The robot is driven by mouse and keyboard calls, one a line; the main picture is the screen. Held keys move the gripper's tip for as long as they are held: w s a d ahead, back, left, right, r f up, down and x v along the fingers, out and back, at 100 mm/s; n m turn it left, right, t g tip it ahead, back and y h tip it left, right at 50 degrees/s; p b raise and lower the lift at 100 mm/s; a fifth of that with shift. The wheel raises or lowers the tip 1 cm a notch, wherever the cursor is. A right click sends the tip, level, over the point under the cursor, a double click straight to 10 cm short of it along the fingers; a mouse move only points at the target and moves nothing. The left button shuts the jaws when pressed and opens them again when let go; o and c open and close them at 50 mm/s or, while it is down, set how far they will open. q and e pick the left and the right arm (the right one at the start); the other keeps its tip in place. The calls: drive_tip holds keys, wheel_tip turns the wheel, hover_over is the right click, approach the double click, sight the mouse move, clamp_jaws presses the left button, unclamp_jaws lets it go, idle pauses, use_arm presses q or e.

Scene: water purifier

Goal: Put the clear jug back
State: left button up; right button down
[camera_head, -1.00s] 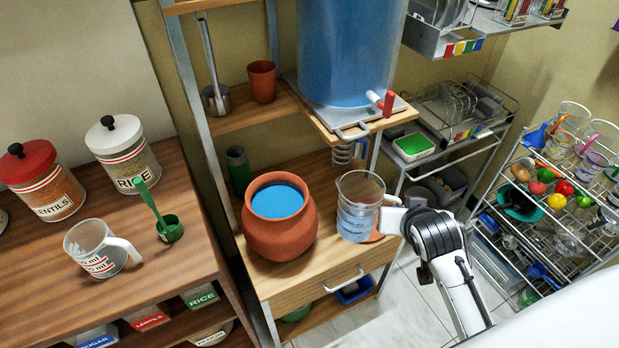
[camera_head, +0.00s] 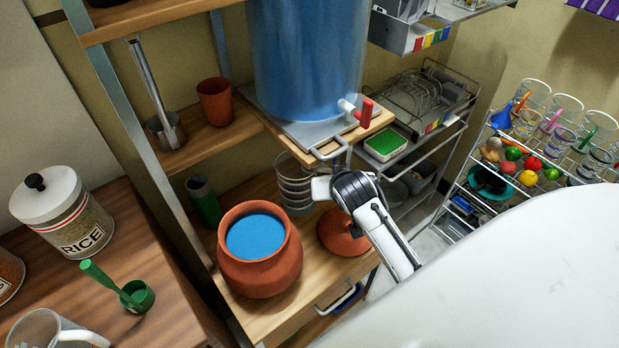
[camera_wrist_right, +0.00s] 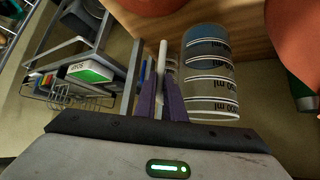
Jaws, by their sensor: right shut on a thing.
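The clear jug (camera_head: 294,190) with ring markings is on or just above the wooden shelf, below the dispenser's platform, which hides part of it. In the right wrist view the jug (camera_wrist_right: 210,85) shows its printed markings, and its pale handle (camera_wrist_right: 161,70) lies between my two purple fingers. My right gripper (camera_head: 322,188) is shut on that handle, coming from the right. I cannot tell whether the jug's base touches the shelf. My left gripper is not in view.
An open clay pot (camera_head: 259,250) with blue water stands left of the jug. A clay lid (camera_head: 342,235) lies in front. The blue dispenser (camera_head: 305,65) with its red tap (camera_head: 366,112) is above. A green cylinder (camera_head: 203,201) stands behind the pot.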

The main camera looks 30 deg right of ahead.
sight(306, 186)
drive_tip(key=shift+w+a+f+b, duration=0.1)
drive_tip(key=shift+w+f+b, duration=0.1)
drive_tip(key=shift+w+f, duration=0.8)
drive_tip(key=shift+w+a+f+b, duration=0.15)
drive_tip(key=shift+w+f, duration=0.25)
drive_tip(key=shift+w, duration=1.05)
drive_tip(key=shift+w+f+b, duration=0.2)
drive_tip(key=shift+w+f, duration=0.5)
drive_tip(key=shift+w, duration=0.55)
drive_tip(key=shift+f, duration=0.1)
drive_tip(key=c, duration=2.3)
unclamp_jaws()
drive_tip(key=shift+s+f, duration=0.1)
drive_tip(key=shift+f, duration=0.1)
drive_tip(key=o, duration=0.5)
drive_tip(key=shift+c, duration=0.2)
drive_tip(key=shift+r, duration=0.15)
drive_tip(key=p+v, duration=0.1)
drive_tip(key=v, duration=0.6)
drive_tip(key=shift+s+r, duration=0.2)
drive_tip(key=shift+a, duration=0.15)
